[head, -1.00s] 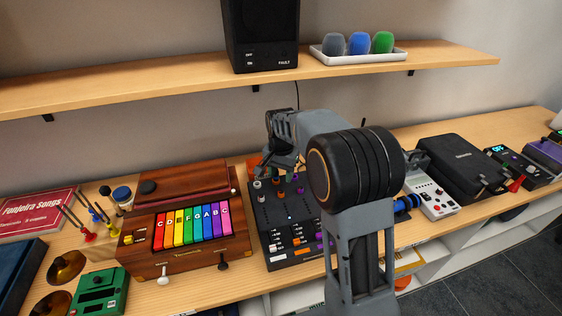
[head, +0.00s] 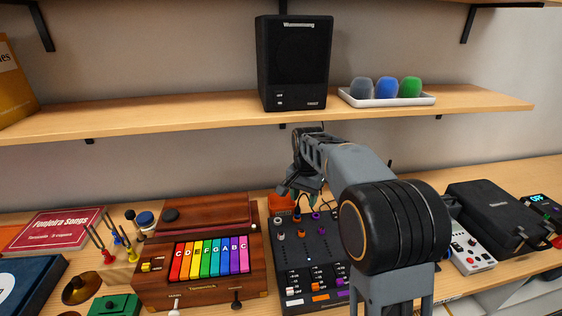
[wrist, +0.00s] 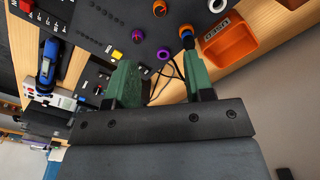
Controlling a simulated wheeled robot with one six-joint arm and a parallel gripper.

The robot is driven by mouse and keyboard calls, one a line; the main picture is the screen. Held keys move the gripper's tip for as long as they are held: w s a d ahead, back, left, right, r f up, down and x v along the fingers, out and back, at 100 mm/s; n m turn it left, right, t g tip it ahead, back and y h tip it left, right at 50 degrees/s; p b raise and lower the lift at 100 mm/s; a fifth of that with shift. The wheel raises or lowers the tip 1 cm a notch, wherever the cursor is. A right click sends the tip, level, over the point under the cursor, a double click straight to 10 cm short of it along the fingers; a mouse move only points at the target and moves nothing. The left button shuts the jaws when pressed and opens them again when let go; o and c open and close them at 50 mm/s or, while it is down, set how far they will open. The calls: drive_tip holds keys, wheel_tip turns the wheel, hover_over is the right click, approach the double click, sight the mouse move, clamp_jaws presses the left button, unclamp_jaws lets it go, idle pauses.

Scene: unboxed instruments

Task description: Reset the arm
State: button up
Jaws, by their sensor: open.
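My gripper (wrist: 160,88) is open and empty in the wrist view, its two green fingers spread apart. A black cable shows between and beyond the fingers. In the head view my gripper (head: 297,190) hangs over the back of the black mixer (head: 307,247), in front of the wall; its fingers are partly hidden there. The mixer's panel with coloured knobs also shows in the wrist view (wrist: 100,28). My arm is bent, reaching forward over the counter.
An orange bin (wrist: 228,42) stands close by the mixer. Left of the mixer is a wooden instrument with rainbow keys (head: 208,258). Above, a shelf (head: 200,112) carries a black speaker (head: 292,62) and a white tray (head: 388,101). A black case (head: 497,215) lies to the right.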

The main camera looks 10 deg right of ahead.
drive_tip(key=s+n+t, duration=0.4)
drive_tip(key=s+n, duration=0.4)
drive_tip(key=s, duration=1.3)
drive_tip(key=shift+s, duration=0.35)
